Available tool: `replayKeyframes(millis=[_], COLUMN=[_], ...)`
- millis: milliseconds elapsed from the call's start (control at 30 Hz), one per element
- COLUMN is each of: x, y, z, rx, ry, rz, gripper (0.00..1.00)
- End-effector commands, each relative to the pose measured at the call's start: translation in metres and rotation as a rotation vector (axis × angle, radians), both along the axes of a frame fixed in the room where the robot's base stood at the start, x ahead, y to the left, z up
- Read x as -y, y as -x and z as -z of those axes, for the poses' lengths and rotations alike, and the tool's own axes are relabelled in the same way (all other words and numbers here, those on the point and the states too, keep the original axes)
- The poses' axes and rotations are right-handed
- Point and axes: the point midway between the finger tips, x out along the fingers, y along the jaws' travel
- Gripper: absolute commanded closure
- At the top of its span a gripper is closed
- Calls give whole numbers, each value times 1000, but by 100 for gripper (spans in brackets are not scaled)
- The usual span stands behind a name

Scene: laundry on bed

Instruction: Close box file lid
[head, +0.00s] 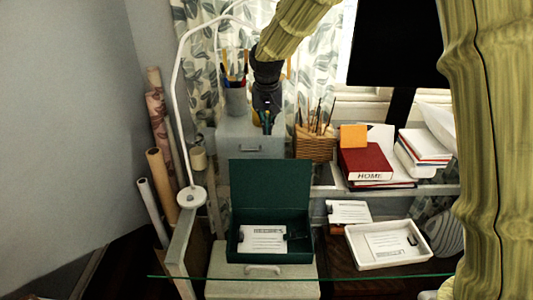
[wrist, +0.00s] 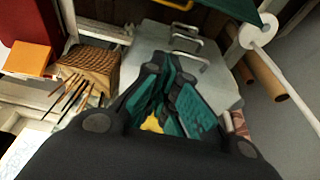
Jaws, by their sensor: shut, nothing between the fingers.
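The dark green box file (head: 300,222) stands on a pale cabinet in the head view. Its lid (head: 269,185) is open and stands about upright at the back. A sheet of paper (head: 262,240) with a dark clip lies inside. My gripper (head: 267,125) is above and behind the raised lid, pointing down, apart from it. In the wrist view my gripper (wrist: 170,72) is shut and empty over the pale drawer unit. A dark green edge, likely the lid (wrist: 232,8), shows at the top of that view.
A white lamp (head: 192,196) stands left of the box, beside rolled papers (head: 160,180). A pen cup (head: 236,100) and a wooden brush holder (head: 314,146) flank my gripper. Red books (head: 365,163) and a white tray (head: 390,257) are at right. A glass edge crosses the front.

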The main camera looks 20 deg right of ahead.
Motion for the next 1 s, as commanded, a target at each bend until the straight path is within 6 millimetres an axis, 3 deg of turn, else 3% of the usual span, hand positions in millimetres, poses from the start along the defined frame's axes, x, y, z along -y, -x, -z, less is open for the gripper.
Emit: replayKeyframes(millis=[267,900,1000], x=[8,11,6], y=[-3,-25,-11], z=[20,98,93], rx=[-3,-2,0], ry=[0,0,0], rz=[8,3,2], gripper=[100,100,100])
